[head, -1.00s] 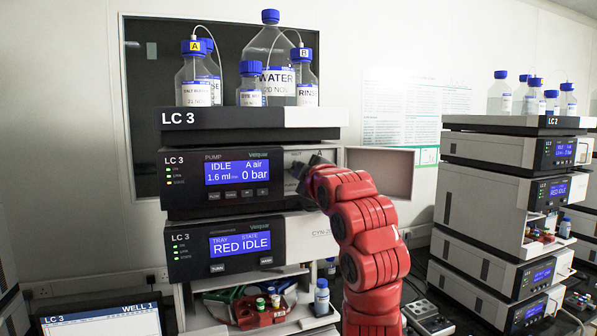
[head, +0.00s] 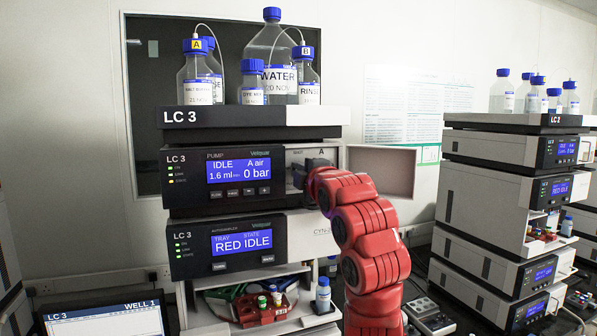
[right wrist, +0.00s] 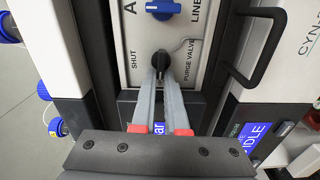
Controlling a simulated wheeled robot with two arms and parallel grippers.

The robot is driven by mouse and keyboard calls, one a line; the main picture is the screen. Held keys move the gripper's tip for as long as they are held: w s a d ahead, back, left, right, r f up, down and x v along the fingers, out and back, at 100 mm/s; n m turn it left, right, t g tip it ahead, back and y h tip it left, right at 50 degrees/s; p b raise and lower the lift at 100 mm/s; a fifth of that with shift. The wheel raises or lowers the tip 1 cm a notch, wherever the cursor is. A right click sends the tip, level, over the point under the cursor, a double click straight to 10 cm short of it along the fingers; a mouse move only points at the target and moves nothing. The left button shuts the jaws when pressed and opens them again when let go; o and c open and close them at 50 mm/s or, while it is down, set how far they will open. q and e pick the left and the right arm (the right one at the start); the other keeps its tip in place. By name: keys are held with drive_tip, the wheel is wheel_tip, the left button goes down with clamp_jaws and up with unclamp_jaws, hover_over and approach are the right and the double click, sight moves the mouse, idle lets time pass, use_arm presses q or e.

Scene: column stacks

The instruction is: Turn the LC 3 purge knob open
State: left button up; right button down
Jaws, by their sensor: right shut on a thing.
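The LC 3 pump (head: 185,180) is the module with the "IDLE, A air, 0 bar" display, in the middle of the head view. The purge knob (right wrist: 160,58) is small and black and sits on the pale valve panel in the right wrist view, with "SHUT" on one side and "PURGE VALVE" on the other. My right gripper (right wrist: 160,75) is shut on it, its two grey fingers close together. In the head view my right gripper (head: 303,176) reaches into the panel recess and hides the knob. My left gripper is not in view.
A blue knob (right wrist: 162,9) sits by the "A LINE" label, close to the purge knob. An open panel door (head: 385,172) stands right of my arm. Bottles, including WATER (head: 276,83), stand on top. The LC 2 stack (head: 490,200) is at the right.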

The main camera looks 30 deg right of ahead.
drive_tip(key=shift+f, duration=0.1)
drive_tip(key=c, duration=0.9)
unclamp_jaws()
drive_tip(key=shift+c, duration=0.2)
drive_tip(key=b+v, duration=0.8)
drive_tip(key=v, duration=0.9)
drive_tip(key=shift+s, duration=0.15)
